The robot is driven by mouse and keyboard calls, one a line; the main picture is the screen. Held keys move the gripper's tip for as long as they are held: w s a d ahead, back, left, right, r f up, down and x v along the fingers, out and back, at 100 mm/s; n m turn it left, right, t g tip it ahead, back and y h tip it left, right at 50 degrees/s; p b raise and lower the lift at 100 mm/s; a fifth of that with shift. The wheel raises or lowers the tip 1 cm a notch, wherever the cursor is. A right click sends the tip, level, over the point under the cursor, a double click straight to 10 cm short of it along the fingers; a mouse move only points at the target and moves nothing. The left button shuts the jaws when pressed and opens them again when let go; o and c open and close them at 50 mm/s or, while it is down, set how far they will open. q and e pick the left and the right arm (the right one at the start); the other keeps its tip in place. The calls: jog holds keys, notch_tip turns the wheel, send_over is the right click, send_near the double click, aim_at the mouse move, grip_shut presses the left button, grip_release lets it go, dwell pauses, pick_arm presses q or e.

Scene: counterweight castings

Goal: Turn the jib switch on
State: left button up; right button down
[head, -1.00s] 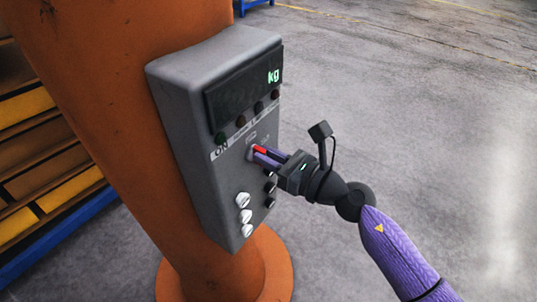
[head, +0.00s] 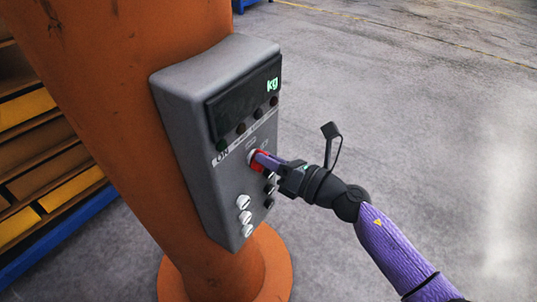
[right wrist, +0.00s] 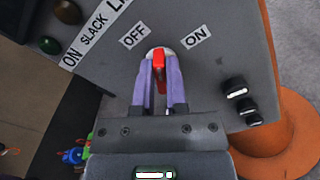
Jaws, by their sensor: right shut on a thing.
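The jib switch (head: 254,158) is a red handle on a pale round base, on the face of a grey control box (head: 187,120). In the right wrist view the red handle (right wrist: 160,66) lies between my purple fingers. An OFF label (right wrist: 134,35) is to its upper left and an ON label (right wrist: 196,38) to its upper right; I cannot tell exactly which way the handle is set. My right gripper (head: 262,160) is shut on the handle, its fingers on both sides of it, and partly hides it. My left gripper is not in view.
The box is fixed to an orange column (head: 100,70) with a round foot. Its display (head: 240,100) shows "kg", with lamps below. White knobs (head: 244,202) and black knobs (head: 270,190) sit below the switch. Shelving (head: 40,150) stands at left; the floor at right is clear.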

jog(key=m+p, duration=0.1)
jog(key=m, duration=0.2)
jog(key=m+p, duration=0.1)
jog(key=m, duration=0.3)
jog(key=f+m+p, duration=0.1)
jog(key=m, duration=0.3)
jog(key=shift+w+d, duration=0.15)
jog(key=shift+w, duration=0.05)
jog(key=shift+m, duration=0.3)
jog(key=c, duration=0.7)
grip_release()
jog(key=shift+o, duration=0.2)
jog(key=v, duration=1)
jog(key=shift+b, duration=0.35)
jog(key=shift+f, duration=0.1)
